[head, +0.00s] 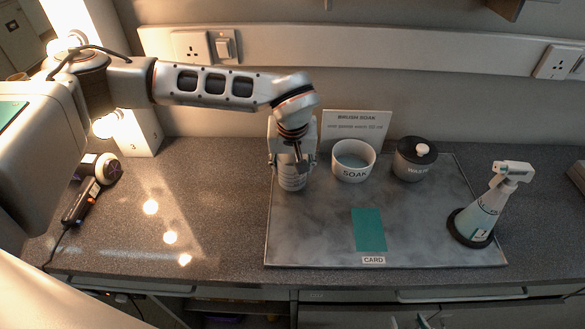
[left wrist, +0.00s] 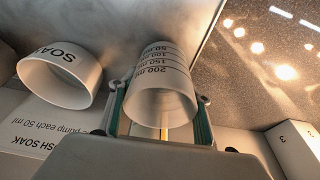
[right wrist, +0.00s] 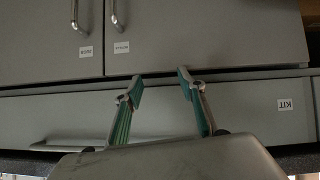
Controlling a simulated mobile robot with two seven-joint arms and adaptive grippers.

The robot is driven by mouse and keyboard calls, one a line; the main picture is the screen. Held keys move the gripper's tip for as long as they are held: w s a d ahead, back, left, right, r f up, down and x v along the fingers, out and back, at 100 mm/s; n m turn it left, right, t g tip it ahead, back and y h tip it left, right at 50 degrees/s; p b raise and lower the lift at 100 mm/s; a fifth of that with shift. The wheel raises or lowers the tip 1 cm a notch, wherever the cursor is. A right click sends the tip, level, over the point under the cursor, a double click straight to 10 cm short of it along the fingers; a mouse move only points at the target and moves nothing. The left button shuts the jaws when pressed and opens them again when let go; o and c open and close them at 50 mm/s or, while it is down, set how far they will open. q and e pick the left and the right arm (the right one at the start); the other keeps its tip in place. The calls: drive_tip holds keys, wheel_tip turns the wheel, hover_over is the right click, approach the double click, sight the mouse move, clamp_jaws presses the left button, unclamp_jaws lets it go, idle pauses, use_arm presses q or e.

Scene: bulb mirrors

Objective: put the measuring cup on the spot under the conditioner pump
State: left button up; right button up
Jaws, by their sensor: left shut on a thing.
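The measuring cup (head: 293,181) is a pale cup at the back left of the grey mat (head: 315,240); in the left wrist view it (left wrist: 160,84) shows ml marks. My left gripper (head: 291,152) is above it in the head view and shut on it, one finger on each side. Whether the cup touches the mat is unclear. The pump bottle (head: 482,212), pale blue with a white pump head (head: 514,168), stands in a dark ring at the mat's right side. No marked spot under its nozzle can be made out. My right gripper (right wrist: 160,90) is open and empty before the cabinet front.
A white SOAK bowl (head: 353,163) and a dark-lidded WASTE pot (head: 414,160) stand at the back, before a BRUSH SOAK sign (head: 357,124). A green card (head: 369,230) lies mid-mat. A corded tool (head: 82,200) lies at the left. The mat between card and bottle is clear.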

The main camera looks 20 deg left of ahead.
use_arm(q)
drive_tip(key=shift+w+f, duration=0.1)
drive_tip(key=shift+f, duration=0.65)
drive_tip(key=shift+f, duration=0.1)
drive_tip(key=o, duration=1.2)
drive_tip(key=shift+r, duration=0.65)
drive_tip(key=s+d, duration=0.1)
drive_tip(key=s, duration=0.3)
drive_tip(key=s+d+b, duration=0.1)
drive_tip(key=s, duration=0.3)
drive_tip(key=s+d, duration=0.1)
drive_tip(key=s, duration=0.2)
drive_tip(key=shift+s+d, duration=0.3)
drive_tip(key=shift+s, duration=0.1)
drive_tip(key=shift+s, duration=0.1)
